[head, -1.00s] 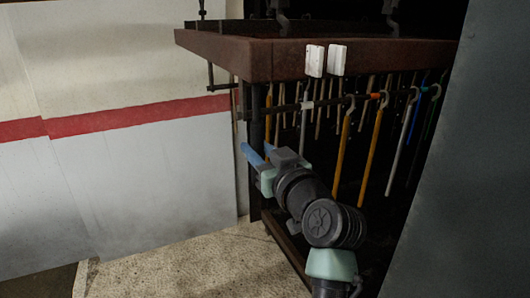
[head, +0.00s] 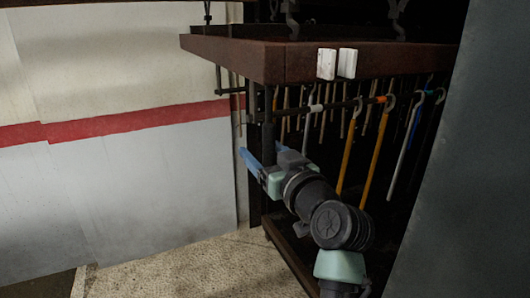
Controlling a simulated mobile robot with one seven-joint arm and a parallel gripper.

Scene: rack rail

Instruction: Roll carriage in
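No part is clearly recognisable as the carriage. The brown frame (head: 225,57) fills the upper right, with a dark horizontal rail (head: 345,104) below its top beam. Several hooked rods hang there, including a yellow one (head: 375,155) and a pale grey one (head: 402,155). The rail shows a white band and an orange band (head: 381,99). My gripper (head: 264,154), with blue fingers, is near the frame's left front post. The fingers look apart with nothing visible between them. My wrist hides part of the lower frame, and I cannot tell whether the fingers touch the post.
A white wall with a red stripe (head: 140,121) stands on the left. A grey panel (head: 465,170) closes off the right side. The speckled floor (head: 190,268) is clear at lower left. Two white blocks (head: 326,64) sit on the beam's front face.

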